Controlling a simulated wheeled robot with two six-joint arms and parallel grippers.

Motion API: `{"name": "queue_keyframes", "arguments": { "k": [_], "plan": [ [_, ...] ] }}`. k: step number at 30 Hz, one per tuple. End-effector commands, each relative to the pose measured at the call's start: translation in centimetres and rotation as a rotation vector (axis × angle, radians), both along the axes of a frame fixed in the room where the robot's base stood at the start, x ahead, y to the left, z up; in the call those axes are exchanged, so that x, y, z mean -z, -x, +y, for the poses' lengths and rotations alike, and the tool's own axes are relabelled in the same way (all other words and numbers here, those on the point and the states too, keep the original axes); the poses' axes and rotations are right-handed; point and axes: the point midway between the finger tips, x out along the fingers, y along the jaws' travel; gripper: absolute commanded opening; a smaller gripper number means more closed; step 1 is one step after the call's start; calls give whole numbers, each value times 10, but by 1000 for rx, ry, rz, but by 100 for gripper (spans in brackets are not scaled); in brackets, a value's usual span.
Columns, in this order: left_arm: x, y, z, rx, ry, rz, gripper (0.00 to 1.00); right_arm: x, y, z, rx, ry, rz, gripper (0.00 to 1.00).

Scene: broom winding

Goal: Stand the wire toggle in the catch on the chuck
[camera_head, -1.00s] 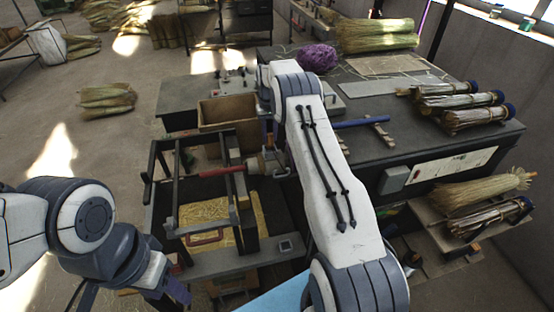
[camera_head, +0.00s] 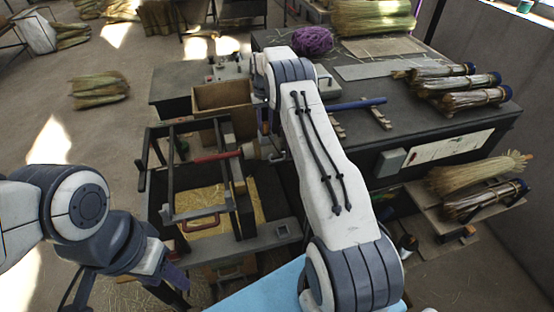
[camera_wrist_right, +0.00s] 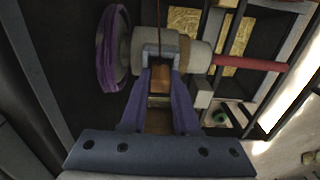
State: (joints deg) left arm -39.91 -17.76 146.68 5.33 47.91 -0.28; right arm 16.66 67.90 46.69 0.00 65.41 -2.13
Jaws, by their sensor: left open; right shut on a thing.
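The chuck (camera_wrist_right: 199,57) is a pale grey cylinder with a brownish band; in the head view the chuck (camera_head: 251,150) shows beside my right forearm. A red rod (camera_wrist_right: 250,63) runs out of it to the right, and the rod (camera_head: 214,157) shows in the head view too. My right gripper (camera_wrist_right: 160,80) is shut on the wire toggle (camera_wrist_right: 154,48), a grey U-shaped piece in front of the chuck. I cannot tell whether they touch, nor make out the catch. In the head view my forearm hides most of this gripper. My left gripper (camera_head: 180,282) is open and empty, low at the left.
A purple disc (camera_wrist_right: 113,48) stands left of the chuck. A dark frame (camera_head: 172,190) surrounds the rod, above straw (camera_head: 205,198). A wooden box (camera_head: 222,96) stands behind. The dark bench (camera_head: 380,85) holds a purple ball (camera_head: 313,41) and broom bundles (camera_head: 474,100).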

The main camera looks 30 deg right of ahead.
Motion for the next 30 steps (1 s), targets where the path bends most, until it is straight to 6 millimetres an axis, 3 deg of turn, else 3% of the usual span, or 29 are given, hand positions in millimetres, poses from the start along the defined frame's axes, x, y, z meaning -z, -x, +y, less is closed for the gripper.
{"name": "queue_keyframes", "arguments": {
  "k": [1,2,4,17,24,30],
  "plan": [
    [0,0,0,0,0,0,50,0,0,0,0,0,0,0],
    [0,0,0,0,0,0,50,0,0,0,0,0,0,37],
    [0,0,0,0,0,0,50,0,0,0,0,0,0,64],
    [6,0,0,2,0,0,50,-7,-1,0,0,1,-4,64],
    [29,0,0,3,0,0,50,-50,-2,0,0,2,-8,64],
    [34,0,0,4,0,0,50,-87,-1,0,0,1,-5,64]
  ]
}}
